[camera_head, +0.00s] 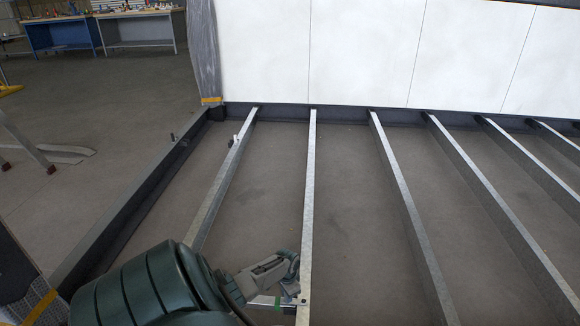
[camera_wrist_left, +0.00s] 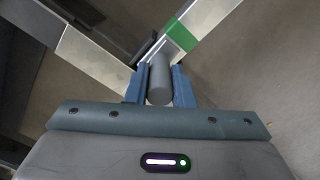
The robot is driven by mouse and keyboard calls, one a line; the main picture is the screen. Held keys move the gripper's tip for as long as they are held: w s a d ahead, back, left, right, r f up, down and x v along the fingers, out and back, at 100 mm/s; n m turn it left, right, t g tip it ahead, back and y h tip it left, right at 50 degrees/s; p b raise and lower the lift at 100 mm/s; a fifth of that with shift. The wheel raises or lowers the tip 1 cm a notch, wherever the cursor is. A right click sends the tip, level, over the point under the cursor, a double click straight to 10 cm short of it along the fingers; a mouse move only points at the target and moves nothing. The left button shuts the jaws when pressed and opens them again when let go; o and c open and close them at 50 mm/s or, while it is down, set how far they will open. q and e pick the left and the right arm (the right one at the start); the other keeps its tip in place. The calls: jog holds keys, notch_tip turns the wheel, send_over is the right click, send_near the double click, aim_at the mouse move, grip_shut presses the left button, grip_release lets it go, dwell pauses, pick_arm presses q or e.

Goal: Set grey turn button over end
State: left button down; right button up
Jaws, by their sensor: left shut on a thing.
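The grey turn button (camera_wrist_left: 159,80) shows in the left wrist view as a grey rounded cylinder between the two blue fingers. My left gripper (camera_wrist_left: 159,88) is shut on it, one finger on each side. Beyond the button is the end of a metal bar with a green band (camera_wrist_left: 181,37), close to a longer metal beam. In the head view my left gripper (camera_head: 290,268) is at the near part of the second beam (camera_head: 308,190) from the left. A short bar with a green mark (camera_head: 278,302) lies below it. The button is hard to make out there.
Several parallel metal beams (camera_head: 405,200) run toward the white wall panels (camera_head: 360,50), with open floor between them. A dark side rail (camera_head: 130,215) edges the frame at left. A small white fitting (camera_head: 235,140) sits on the leftmost beam. Workbenches (camera_head: 62,33) stand far back.

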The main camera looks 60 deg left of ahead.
pick_arm(q)
jog(key=shift+a, duration=0.1)
pick_arm(e)
jog(key=shift+r, duration=0.3)
pick_arm(q)
jog(key=c, duration=1.3)
grip_release()
jog(key=shift+o, duration=0.2)
pick_arm(e)
jog(key=shift+w, duration=0.1)
